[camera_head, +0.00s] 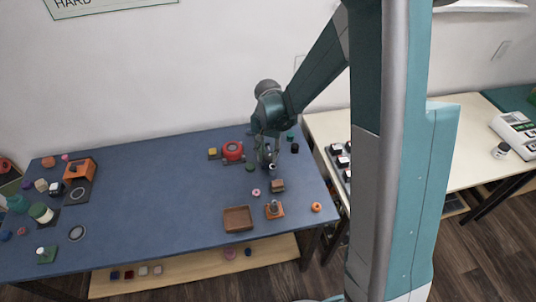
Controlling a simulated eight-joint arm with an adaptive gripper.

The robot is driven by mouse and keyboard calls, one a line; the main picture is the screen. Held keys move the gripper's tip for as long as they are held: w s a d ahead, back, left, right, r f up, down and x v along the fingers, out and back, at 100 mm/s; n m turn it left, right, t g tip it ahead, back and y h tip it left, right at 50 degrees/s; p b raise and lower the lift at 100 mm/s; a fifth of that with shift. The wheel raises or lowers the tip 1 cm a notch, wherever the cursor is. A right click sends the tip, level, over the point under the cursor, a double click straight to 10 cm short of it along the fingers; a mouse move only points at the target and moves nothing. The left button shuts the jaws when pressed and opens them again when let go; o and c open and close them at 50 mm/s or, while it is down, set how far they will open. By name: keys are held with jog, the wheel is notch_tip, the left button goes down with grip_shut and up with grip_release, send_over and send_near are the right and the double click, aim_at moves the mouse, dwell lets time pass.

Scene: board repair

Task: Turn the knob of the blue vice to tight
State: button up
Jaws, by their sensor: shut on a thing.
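My gripper (267,152) points down over the right part of the blue table. It is shut on a small part of a dark object (271,169) below it, where the blue vice and its knob seem to be. The gripper covers most of that object. A small pale round end shows at its front. The vice's colour, its jaws and how far the knob is turned are too small or hidden to tell.
A red round device (233,151) and a yellow block (213,151) stand left of my gripper. A dark cylinder (295,148) is close on its right. A brown tray (238,219) and an orange-based item (275,209) lie nearer the front. The table's middle (150,185) is clear.

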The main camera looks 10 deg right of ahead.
aim_at(268, 156)
jog(key=o, duration=0.9)
jog(key=shift+r, duration=0.1)
jog(key=shift+r, duration=5.95)
